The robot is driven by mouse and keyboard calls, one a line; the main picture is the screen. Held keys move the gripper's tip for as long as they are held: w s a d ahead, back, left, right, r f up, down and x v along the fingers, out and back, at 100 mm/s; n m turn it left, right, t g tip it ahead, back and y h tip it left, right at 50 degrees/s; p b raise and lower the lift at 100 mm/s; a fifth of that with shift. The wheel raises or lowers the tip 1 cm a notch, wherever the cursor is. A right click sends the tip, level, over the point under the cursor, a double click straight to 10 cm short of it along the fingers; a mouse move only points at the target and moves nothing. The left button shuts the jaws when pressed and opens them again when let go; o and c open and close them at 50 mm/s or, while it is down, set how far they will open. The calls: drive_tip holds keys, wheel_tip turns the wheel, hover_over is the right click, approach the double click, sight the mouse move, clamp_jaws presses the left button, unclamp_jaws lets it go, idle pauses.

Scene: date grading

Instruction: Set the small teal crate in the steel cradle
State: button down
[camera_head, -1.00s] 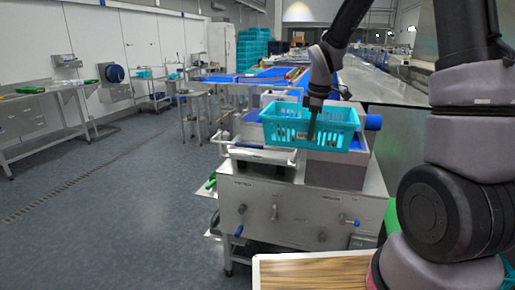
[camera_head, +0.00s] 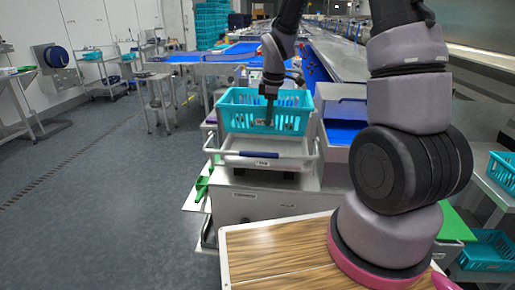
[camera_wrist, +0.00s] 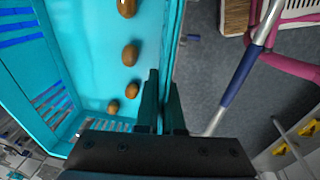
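The small teal crate (camera_head: 238,121) is in the middle of the head view, roughly level. My gripper (camera_head: 270,94) points down at its near wall. In the wrist view, my gripper (camera_wrist: 164,98) has one finger on each side of the crate's wall (camera_wrist: 171,35), closed on it. Several brown dates (camera_wrist: 130,55) lie inside the crate. The steel cradle (camera_head: 225,145), with a blue-gripped front bar, shows below and in front of the crate. The bar also shows in the wrist view (camera_wrist: 240,77). Whether the crate touches the cradle, I cannot tell.
A wood-topped surface (camera_head: 275,258) is in the foreground. A blue-lined bin (camera_head: 345,132) stands right of the cradle. Other teal crates (camera_head: 487,250) sit at the lower right. Open grey floor (camera_head: 110,200) lies to the left.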

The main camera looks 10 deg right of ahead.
drive_tip(key=shift+w+a+f, duration=0.1)
drive_tip(key=shift+w+f, duration=0.05)
drive_tip(key=shift+f, duration=2.9)
drive_tip(key=shift+w+a+f, duration=0.1)
drive_tip(key=shift+w+f, duration=0.05)
drive_tip(key=shift+f, duration=2.95)
drive_tip(key=c, duration=1.3)
unclamp_jaws()
